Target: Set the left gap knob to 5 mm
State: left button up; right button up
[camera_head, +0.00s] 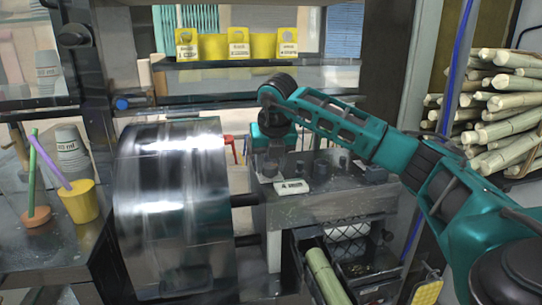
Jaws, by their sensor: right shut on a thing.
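My right gripper (268,156) points down at the left end of the grey press top, behind the big shiny roller (172,205). It is shut on a dark round piece that looks like the left gap knob (270,169); fingers and knob are small and partly blurred together. A white readout plate (291,187) with dark marks lies just in front of it; the value is too small to read surely. More dark knob-like parts, such as one dark cylinder (320,168), stand to the right. My left gripper is not in view.
A yellow cup (80,201) and stacked grey cups (71,150) stand on the left counter. Yellow tags (238,43) line the shelf behind. Sugarcane stalks (500,105) are piled at right.

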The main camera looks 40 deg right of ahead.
jog(key=m+p, duration=0.1)
jog(key=m, duration=0.1)
jog(key=shift+m+g+h, duration=0.4)
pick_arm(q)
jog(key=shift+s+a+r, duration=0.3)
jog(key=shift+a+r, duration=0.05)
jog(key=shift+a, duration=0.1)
pick_arm(e)
jog(key=shift+w+m, duration=0.1)
jog(key=shift+m, duration=0.4)
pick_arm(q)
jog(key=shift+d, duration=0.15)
pick_arm(e)
jog(key=o, duration=1)
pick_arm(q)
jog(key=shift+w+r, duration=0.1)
pick_arm(e)
jog(key=shift+r, duration=0.1)
